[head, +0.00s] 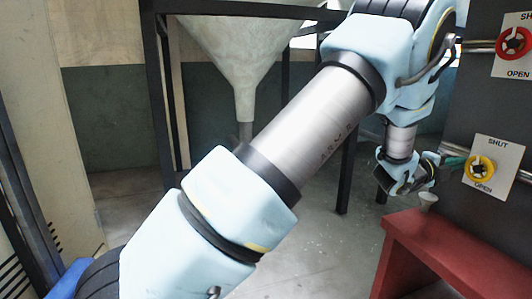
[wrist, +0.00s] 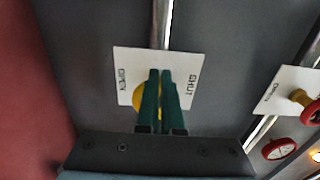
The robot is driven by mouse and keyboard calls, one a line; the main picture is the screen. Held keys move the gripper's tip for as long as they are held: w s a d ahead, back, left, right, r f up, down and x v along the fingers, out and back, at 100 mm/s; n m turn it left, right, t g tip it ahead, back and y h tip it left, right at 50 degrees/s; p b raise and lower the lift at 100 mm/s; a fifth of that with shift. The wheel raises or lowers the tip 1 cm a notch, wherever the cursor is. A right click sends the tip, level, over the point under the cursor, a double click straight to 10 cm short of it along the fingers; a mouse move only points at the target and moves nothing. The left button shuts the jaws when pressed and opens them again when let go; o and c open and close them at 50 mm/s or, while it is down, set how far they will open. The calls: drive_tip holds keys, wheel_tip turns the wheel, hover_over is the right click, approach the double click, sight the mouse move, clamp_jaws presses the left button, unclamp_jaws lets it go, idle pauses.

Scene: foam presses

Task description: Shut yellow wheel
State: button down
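The yellow wheel (head: 481,168) is on a white plate (head: 497,150) marked SHUT above and OPEN below, on the dark panel at the right of the head view. In the wrist view the yellow wheel (wrist: 138,99) shows mostly as an edge left of my fingers, which hide the rest. My gripper (head: 454,161) is just left of the wheel in the head view. In the wrist view the green fingers of my gripper (wrist: 160,73) are side by side with only a thin gap, in front of the plate. I cannot tell whether they touch the wheel.
A red wheel (head: 514,43) is on another plate above. A red block (head: 455,258) stands below my gripper. A pale funnel (head: 240,65) hangs in a dark frame behind my arm. The wrist view also shows a second plate (wrist: 286,88) and a red-rimmed round part (wrist: 280,148).

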drive_tip(key=shift+s+d+r+b, duration=0.15)
drive_tip(key=shift+s+r+b, duration=0.1)
drive_tip(key=shift+b, duration=0.1)
drive_tip(key=shift+w+f, duration=0.1)
drive_tip(key=a+b, duration=0.3)
drive_tip(key=a, duration=0.3)
drive_tip(key=shift+s+a, duration=0.15)
drive_tip(key=shift+s, duration=0.2)
